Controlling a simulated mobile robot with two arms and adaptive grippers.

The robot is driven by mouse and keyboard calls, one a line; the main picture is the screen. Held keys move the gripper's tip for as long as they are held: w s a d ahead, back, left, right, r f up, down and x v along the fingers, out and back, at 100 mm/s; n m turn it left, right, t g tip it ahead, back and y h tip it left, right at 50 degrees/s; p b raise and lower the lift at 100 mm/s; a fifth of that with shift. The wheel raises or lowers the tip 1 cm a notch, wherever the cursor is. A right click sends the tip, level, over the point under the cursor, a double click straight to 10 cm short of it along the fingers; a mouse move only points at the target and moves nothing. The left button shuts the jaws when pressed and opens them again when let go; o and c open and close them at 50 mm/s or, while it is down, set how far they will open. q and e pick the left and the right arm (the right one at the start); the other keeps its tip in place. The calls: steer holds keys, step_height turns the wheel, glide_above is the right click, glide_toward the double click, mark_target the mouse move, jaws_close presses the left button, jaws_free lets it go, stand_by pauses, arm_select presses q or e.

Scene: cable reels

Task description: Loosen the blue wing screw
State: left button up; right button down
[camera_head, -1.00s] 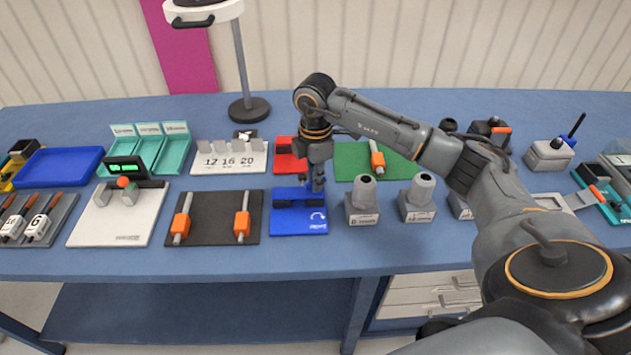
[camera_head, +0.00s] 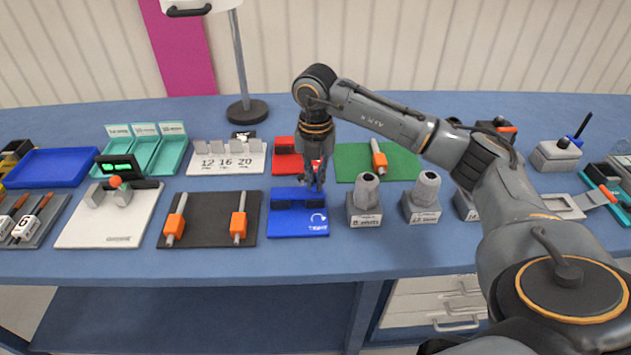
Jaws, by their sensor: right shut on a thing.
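The blue base plate (camera_head: 298,227) lies on the bench near the middle, with dark blocks and a white curved arrow on it. My right gripper (camera_head: 317,186) points straight down over the plate's back right part. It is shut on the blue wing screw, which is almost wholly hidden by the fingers. How far the screw is turned cannot be told. My left gripper is not in view.
A red block (camera_head: 284,162) and a green mat (camera_head: 352,162) lie behind the blue plate. Grey labelled holders (camera_head: 364,207) stand close to its right. A dark board (camera_head: 208,232) with orange-handled tools lies to its left.

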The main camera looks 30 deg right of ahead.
steer(key=n+b, duration=0.2)
steer(key=n, duration=0.3)
steer(key=shift+f+n, duration=0.1)
steer(key=shift+n, duration=0.2)
steer(key=n+b, duration=0.2)
steer(key=n, duration=0.4)
steer(key=n+b, duration=0.1)
steer(key=n, duration=0.3)
steer(key=shift+n, duration=0.4)
steer(key=shift+n+b, duration=0.4)
steer(key=shift+n, duration=1.4)
steer(key=c, duration=1.5)
jaws_free()
